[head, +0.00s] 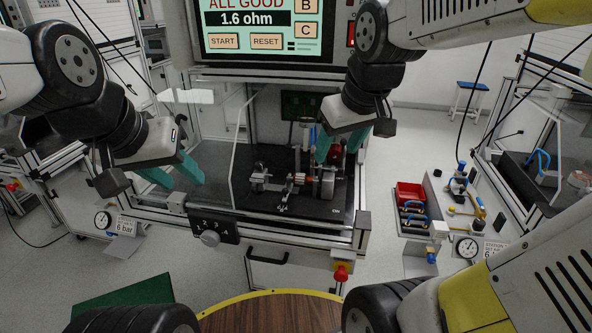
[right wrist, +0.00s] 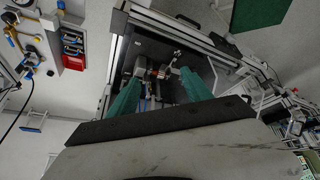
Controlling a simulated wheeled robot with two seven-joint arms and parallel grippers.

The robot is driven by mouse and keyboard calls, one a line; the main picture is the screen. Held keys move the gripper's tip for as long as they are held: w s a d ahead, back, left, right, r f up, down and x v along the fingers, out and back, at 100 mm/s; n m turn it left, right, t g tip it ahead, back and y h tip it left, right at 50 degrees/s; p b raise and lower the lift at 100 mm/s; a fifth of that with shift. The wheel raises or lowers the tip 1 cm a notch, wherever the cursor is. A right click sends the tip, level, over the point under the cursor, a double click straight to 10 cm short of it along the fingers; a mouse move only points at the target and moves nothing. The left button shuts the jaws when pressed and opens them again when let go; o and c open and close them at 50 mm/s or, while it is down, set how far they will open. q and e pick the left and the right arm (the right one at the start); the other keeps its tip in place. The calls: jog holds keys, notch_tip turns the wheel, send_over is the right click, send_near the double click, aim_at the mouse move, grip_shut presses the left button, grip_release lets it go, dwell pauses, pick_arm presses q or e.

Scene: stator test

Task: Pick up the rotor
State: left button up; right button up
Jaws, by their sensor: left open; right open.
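What looks like the rotor (head: 309,181), with a copper-coloured part, lies in a metal test fixture (head: 327,184) on the black bench top. In the right wrist view the copper-coloured part (right wrist: 160,73) shows beyond and between the fingertips. My right gripper (head: 334,152) is open, with teal fingers pointing down at the back right of the fixture; whether they touch anything is unclear. The fingers partly hide the parts behind them. My left gripper (head: 178,176) is open and empty, left of the fixture by the bench's front left edge.
A screen (head: 262,25) above the bench reads "ALL GOOD" and "1.6 ohm". A dial panel (head: 209,237) and red emergency button (head: 341,271) sit on the front. A red bin (head: 410,194) stands at right.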

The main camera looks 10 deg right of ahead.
jog(key=w+a+f+n+g+h, duration=0.1)
jog(key=w+f+n, duration=0.2)
jog(key=w, duration=0.4)
jog(key=w+a+f+n+h, duration=0.1)
jog(key=w+a+f+n, duration=0.15)
jog(key=w, duration=0.45)
jog(key=n+g, duration=0.1)
jog(key=n, duration=0.4)
send_over(298, 175)
jog(key=s+a, duration=0.1)
notch_tip(298, 175, down, 10)
jog(key=x, duration=0.4)
jog(key=s+x, duration=0.1)
jog(key=x, duration=0.2)
jog(key=shift+d+f, duration=0.15)
jog(key=shift+d, duration=0.1)
grip_shut()
